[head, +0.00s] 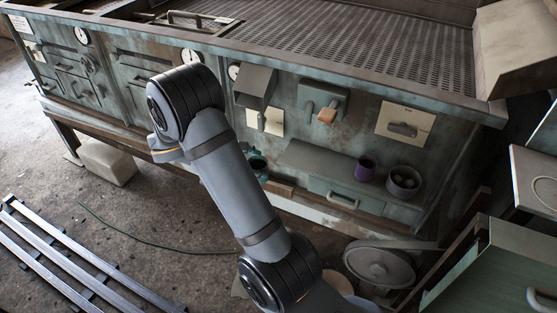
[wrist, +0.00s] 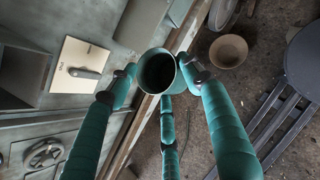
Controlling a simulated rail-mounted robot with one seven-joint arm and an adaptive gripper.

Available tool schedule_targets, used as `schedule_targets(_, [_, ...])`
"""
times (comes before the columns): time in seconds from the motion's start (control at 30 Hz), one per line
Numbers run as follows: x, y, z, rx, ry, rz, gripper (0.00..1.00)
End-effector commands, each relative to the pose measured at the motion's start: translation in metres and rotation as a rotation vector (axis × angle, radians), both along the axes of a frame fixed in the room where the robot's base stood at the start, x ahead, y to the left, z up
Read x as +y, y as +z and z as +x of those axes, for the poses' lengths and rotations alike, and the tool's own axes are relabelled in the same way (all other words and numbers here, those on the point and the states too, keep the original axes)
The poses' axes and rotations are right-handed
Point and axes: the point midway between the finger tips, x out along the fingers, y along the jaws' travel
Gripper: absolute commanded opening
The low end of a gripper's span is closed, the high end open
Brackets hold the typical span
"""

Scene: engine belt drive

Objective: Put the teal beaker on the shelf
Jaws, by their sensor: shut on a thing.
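The teal beaker (wrist: 158,72) is between the fingers of my gripper (wrist: 157,65) in the wrist view, with its round open mouth facing the camera. The gripper is shut on it. In the head view a small teal part (head: 258,164) shows just right of my arm; I cannot tell there where beaker ends and finger begins. My arm hides most of the gripper. The grey shelf (head: 318,164) juts from the cabinet front, right of the gripper. A purple cup (head: 365,171) and a grey pot (head: 403,182) holding round things stand on its right part. Its left part looks bare.
A drawer with a handle (head: 343,201) is below the shelf. Boxy fixtures, including one with an orange-brown knob (head: 327,115), stick out above it. A tan bowl (wrist: 228,50) lies low on the floor side. A large grey wheel (head: 380,264) stands at lower right.

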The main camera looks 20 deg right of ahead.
Motion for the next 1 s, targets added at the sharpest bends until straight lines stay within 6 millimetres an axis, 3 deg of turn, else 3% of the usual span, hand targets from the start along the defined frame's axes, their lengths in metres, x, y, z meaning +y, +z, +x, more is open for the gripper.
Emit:
schedule_targets(0.17, [-0.013, 0.001, 0.003, 0.000, 0.040, 0.000, 0.29])
schedule_targets(0.27, [-0.034, 0.002, 0.010, 0.001, 0.042, 0.000, 0.29])
schedule_targets(0.7, [-0.147, 0.002, 0.052, 0.000, 0.042, 0.000, 0.29])
schedule_targets(0.83, [-0.164, 0.002, 0.060, -0.001, 0.046, 0.000, 0.29])
schedule_targets(1.0, [-0.171, -0.005, 0.062, 0.002, 0.047, 0.000, 0.28])
